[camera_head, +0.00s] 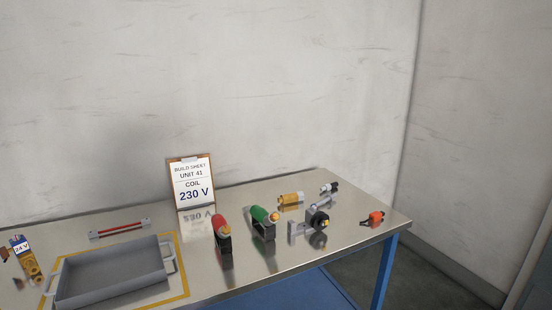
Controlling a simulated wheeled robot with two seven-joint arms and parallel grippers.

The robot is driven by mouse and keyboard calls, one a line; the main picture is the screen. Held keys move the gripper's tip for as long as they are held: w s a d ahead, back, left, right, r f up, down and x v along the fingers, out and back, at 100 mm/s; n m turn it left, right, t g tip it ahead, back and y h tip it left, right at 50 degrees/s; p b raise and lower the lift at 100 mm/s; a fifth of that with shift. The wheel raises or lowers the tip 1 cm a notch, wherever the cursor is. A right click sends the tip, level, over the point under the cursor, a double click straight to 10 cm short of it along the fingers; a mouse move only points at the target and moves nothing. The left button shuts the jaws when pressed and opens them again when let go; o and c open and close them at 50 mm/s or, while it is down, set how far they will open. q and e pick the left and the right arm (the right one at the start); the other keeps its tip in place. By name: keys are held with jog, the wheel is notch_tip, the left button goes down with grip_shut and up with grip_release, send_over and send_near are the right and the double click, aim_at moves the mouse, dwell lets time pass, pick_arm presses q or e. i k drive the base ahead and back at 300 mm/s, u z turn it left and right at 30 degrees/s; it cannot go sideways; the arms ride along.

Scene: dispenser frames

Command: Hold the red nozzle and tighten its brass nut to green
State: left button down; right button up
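The red nozzle (219,224) stands on the metal table, right of the grey tray. Its lower part is dark, and a small brass-coloured spot, perhaps the brass nut (226,230), shows at its front. The nut's details and any green mark on it are too small to make out. A similar nozzle with a green body (259,214) and an orange-yellow end stands just to its right. Neither of my grippers is in view, and nothing touches the red nozzle.
A grey tray (110,274) sits inside a yellow outline. A build sheet (191,181) reading "COIL 230 V" stands behind. A red bar (119,229), a "24 V" part (20,246), a brass cylinder (290,198), a black-and-grey fitting (317,219) and an orange part (376,217) lie around.

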aim_at(226, 230)
jog(key=z, duration=0.8)
jog(key=i, duration=0.35)
jog(key=u, duration=0.65)
jog(key=i, duration=0.85)
jog(key=u, duration=1)
jog(key=k, duration=0.45)
jog(key=u, duration=1.9)
jog(key=i, duration=1.3)
jog(key=z, duration=2.05)
